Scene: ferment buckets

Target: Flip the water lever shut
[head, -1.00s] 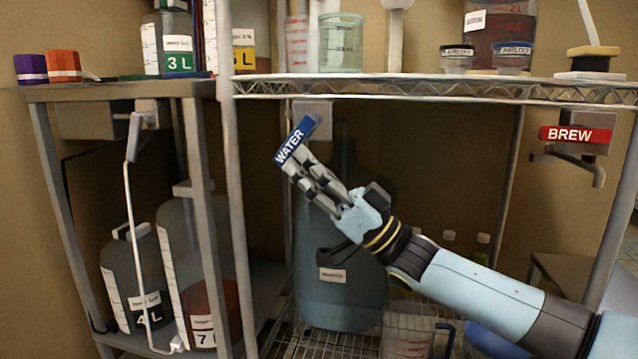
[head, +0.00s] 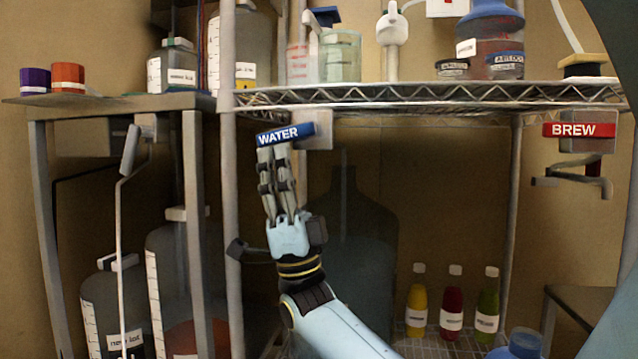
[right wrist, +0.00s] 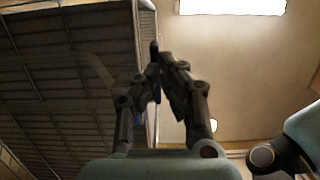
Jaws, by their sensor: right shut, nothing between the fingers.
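The blue water lever (head: 285,135) with white "WATER" lettering sits under the wire shelf in the head view. It lies nearly level, its right end at a grey valve block. My right gripper (head: 273,150) is shut and empty, pointing up from below, with its fingertips right at the lever's underside near the left end. In the right wrist view the closed fingers (right wrist: 158,70) point up, with a narrow dark edge between their tips that I cannot identify for certain. My left gripper is not in view.
A red "BREW" lever (head: 580,129) is level at the right, above a grey spout. The wire shelf (head: 430,97) is just above the water lever. A large dark jug (head: 350,220) stands behind my arm. Three small bottles stand lower right, including a red one (head: 451,305).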

